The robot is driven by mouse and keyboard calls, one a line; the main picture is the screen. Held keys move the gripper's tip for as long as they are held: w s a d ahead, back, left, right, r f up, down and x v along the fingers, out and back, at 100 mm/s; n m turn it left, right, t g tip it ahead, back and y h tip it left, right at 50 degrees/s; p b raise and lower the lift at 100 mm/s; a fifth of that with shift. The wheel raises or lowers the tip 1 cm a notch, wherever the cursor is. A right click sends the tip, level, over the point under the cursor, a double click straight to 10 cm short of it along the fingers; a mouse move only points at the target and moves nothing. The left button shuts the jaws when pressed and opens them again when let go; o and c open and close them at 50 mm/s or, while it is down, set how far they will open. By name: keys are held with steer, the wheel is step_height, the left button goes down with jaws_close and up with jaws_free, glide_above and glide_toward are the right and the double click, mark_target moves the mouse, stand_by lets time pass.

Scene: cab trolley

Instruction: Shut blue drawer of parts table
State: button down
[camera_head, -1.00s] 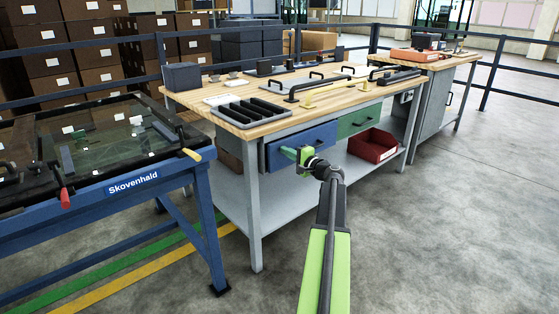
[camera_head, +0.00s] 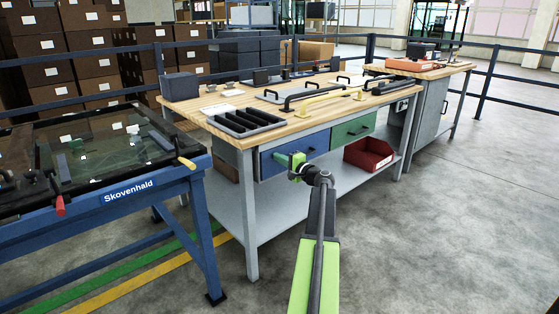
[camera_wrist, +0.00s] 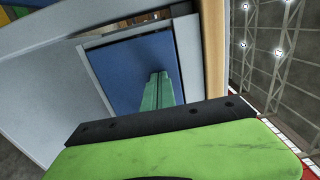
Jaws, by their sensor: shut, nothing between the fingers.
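The parts table (camera_head: 205,127) has a wooden top and grey legs. Its blue drawer (camera_head: 312,147) sits under the top, left of the green drawer (camera_head: 352,130). The blue front looks close to the table frame; whether it is fully flush I cannot tell. In the wrist view the blue front (camera_wrist: 130,65) shows with a narrow gap above it.
A red bin (camera_head: 369,155) stands on the table's lower shelf (camera_head: 275,215). Tools and a black divided tray (camera_head: 243,121) lie on the top. A blue-framed trolley (camera_head: 170,180) marked Skovenhald stands at left.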

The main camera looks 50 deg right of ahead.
steer(key=v, duration=1.4)
